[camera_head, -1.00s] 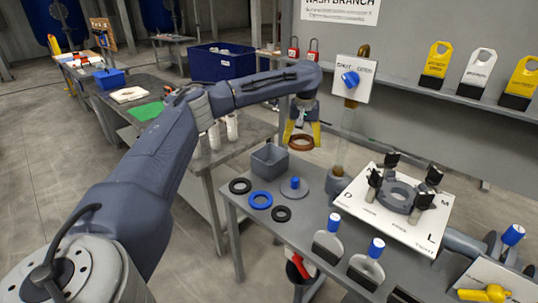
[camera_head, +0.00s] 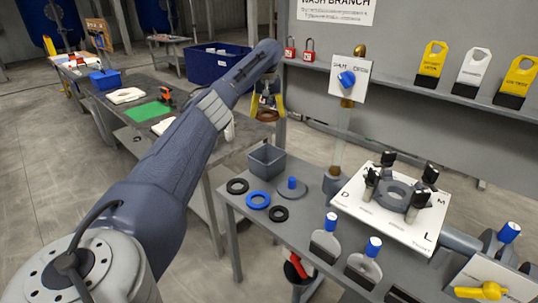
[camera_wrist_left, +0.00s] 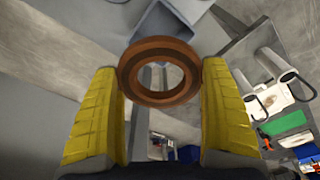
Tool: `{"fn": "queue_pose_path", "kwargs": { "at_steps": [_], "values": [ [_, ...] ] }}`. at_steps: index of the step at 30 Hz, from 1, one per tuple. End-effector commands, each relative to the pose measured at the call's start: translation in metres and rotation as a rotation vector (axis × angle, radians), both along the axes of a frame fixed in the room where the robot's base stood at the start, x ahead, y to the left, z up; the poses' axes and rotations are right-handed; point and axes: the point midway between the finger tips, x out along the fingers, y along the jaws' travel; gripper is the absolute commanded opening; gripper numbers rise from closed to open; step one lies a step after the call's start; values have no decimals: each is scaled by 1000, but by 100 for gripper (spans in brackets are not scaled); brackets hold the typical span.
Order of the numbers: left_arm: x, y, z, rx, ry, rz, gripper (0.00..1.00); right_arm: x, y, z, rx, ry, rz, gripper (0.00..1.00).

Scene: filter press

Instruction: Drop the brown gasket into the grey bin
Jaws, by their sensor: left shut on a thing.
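My left gripper (camera_head: 266,104) has yellow fingers and is shut on the brown gasket (camera_head: 267,115), a ring held in the air. In the left wrist view the brown gasket (camera_wrist_left: 160,44) sits across the tips of both yellow fingers (camera_wrist_left: 160,88). The grey bin (camera_head: 266,162) is an open square box at the far left corner of the grey table, below the gasket in the head view. No contents show inside the bin. My right gripper is not in view.
Two black rings (camera_head: 237,186) and a blue ring (camera_head: 258,200) lie in front of the bin. A grey disc with a blue knob (camera_head: 291,183) is right of it. A white board (camera_head: 385,225) with black clamps stands further right. A large blue crate (camera_head: 219,68) is behind.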

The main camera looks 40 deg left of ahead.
Motion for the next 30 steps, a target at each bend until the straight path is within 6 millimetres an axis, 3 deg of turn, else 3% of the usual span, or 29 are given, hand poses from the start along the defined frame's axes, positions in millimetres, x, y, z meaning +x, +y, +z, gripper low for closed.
{"fn": "queue_pose_path", "kwargs": {
  "at_steps": [12, 18, 30],
  "values": [
    [-1, 1, -92, 1, 5, 0, 49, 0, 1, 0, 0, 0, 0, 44],
    [-1, 0, -128, 1, 3, 1, 49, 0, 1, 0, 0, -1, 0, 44],
    [-1, 0, -156, 0, 3, -1, 49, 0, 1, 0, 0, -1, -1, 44]
  ]
}}
